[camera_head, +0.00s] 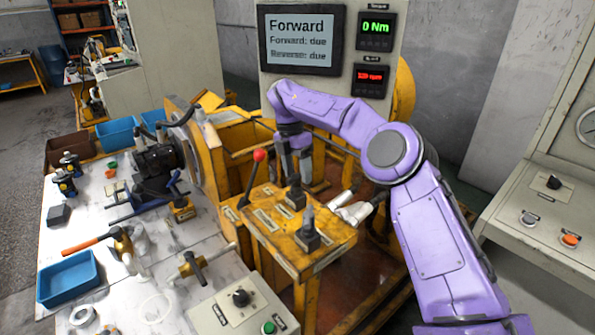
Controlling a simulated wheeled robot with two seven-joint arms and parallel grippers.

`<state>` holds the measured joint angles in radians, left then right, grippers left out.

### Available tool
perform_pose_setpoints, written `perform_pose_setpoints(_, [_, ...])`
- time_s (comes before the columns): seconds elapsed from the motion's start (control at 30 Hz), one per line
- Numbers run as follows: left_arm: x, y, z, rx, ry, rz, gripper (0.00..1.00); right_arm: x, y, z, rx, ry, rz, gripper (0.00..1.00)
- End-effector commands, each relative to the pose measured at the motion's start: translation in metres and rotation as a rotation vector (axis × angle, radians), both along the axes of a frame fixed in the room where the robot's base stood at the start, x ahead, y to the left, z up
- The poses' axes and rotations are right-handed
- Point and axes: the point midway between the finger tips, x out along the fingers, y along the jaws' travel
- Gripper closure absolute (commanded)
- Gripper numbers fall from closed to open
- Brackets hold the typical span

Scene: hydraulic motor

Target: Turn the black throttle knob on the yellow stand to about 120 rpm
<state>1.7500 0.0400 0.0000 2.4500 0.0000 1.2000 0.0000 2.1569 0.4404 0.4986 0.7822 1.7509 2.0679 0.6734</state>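The yellow stand (325,262) is at the centre, with a slanted top panel carrying labels, a red-balled lever (258,156) and black-based controls. One black control (295,200) sits near the panel's back edge, and a second one with an upright grey handle (308,236) sits nearer its front. I cannot read which label marks the throttle. My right gripper (294,180) points down just above and behind the back control. Its grey fingers overlap that control's top in the picture, and I cannot tell whether they touch or grip it. My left gripper is not in view.
A screen (302,41) reads "Forward", with forward and reverse "due". The green readout (375,27) shows 0 Nm; the red rpm readout (370,77) is blurred, perhaps 120. A cluttered white table (110,230) stands left, a grey console (545,205) right. Pale handles (352,208) stick out beside the stand.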

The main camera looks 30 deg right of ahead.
Motion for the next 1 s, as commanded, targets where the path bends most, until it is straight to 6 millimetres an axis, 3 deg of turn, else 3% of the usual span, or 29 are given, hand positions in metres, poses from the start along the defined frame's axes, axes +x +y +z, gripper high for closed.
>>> perform_pose_setpoints(0.27, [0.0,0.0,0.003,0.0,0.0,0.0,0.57,0.002,0.0,0.009,-0.001,0.001,0.0,0.42])
perform_pose_setpoints(0.37, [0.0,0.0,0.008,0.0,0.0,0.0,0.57,0.006,0.002,0.03,-0.003,-0.002,-0.001,0.42])
perform_pose_setpoints(0.5, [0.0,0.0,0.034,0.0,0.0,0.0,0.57,0.013,0.004,0.07,-0.003,0.0,-0.001,0.42])
perform_pose_setpoints(0.63, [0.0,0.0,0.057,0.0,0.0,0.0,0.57,0.017,0.005,0.095,-0.002,0.002,-0.001,0.42])
perform_pose_setpoints(0.8, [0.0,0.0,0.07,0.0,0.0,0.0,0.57,0.02,0.005,0.104,0.0,0.002,0.001,0.42])
perform_pose_setpoints(1.0, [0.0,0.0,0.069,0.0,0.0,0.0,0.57,0.021,0.006,0.103,0.0,0.002,0.001,0.42])
